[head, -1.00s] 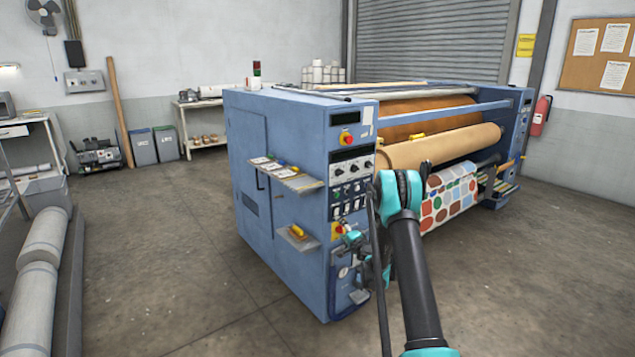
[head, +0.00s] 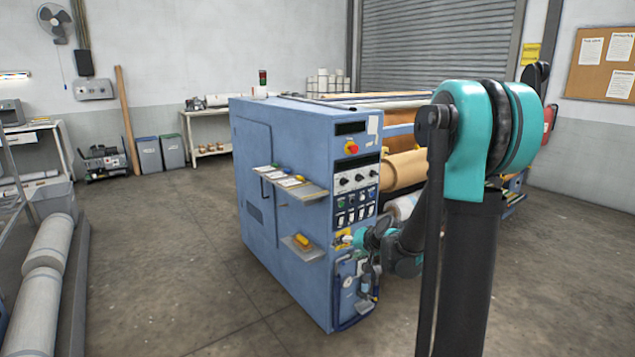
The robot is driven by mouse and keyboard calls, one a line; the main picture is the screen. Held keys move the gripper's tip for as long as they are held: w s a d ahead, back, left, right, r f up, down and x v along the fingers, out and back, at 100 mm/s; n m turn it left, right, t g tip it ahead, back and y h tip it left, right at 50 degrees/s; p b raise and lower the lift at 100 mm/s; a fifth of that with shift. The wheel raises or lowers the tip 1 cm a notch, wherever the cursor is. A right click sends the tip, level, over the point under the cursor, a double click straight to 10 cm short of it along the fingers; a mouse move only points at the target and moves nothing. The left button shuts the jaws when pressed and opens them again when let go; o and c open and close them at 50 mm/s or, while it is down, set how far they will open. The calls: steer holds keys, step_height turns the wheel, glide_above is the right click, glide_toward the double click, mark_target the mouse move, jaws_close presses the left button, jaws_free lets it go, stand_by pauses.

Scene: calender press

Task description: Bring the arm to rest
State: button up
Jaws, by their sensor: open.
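My arm's large teal joint (head: 480,130) stands high at the right, in front of the blue calender press (head: 275,200). My forearm (head: 405,255) reaches down and left to the front corner of the press's end panel. My gripper (head: 367,288) is small and dark there, in front of the panel's lower part. It is open, and I see nothing held in it. I cannot tell whether it touches the panel. A yellow plate (head: 343,236) with a control sits just left of my wrist.
Two small shelves, upper (head: 300,192) and lower (head: 302,248), stick out from the press with small items on them. Fabric rolls (head: 402,168) are partly behind my arm. Wrapped rolls (head: 45,265) lie at the left. The floor (head: 170,270) between is clear.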

steer(key=s+d+f+n+g+h, duration=0.1)
steer(key=s+d+f, duration=0.1)
steer(key=s, duration=0.8)
steer(key=s+d+f+g+h, duration=0.1)
steer(key=s+d, duration=0.3)
steer(key=s, duration=0.5)
steer(key=s+d+f+n+g+h, duration=0.1)
steer(key=s+d+f+g+h, duration=0.1)
steer(key=s, duration=0.8)
steer(key=shift+s+d+f+n+h, duration=0.3)
steer(key=shift+s+d+f+h, duration=0.1)
steer(key=shift+d+h, duration=0.2)
steer(key=shift+w, duration=0.1)
